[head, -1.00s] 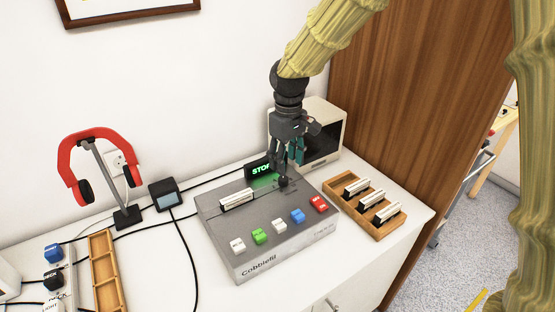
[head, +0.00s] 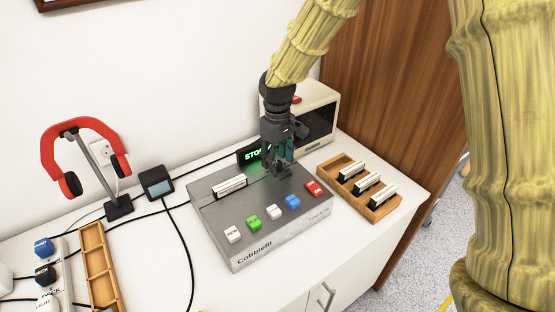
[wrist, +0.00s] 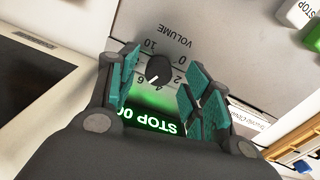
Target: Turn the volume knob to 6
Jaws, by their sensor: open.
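The grey player (head: 285,228) labelled Cobblefit sits on the white cabinet top. Its round dark volume knob (wrist: 159,69) shows in the wrist view beside the word VOLUME, ringed by numbers. The knob's white pointer mark faces the lower left, near the 4 and 6; the exact setting is hard to tell. My gripper (wrist: 162,88) is open, its teal-padded fingers spread to either side of the knob in the wrist view. Contact with the knob cannot be told. In the head view my gripper (head: 280,160) is over the player's back, largely hiding the knob.
A lit green STOP display (head: 252,155) stands behind the player. A beige boxy device (head: 318,95) is close behind my gripper. A wooden tray (head: 381,211) with cartridges lies right, red headphones (head: 73,126) on a stand left. Coloured buttons line the player's front.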

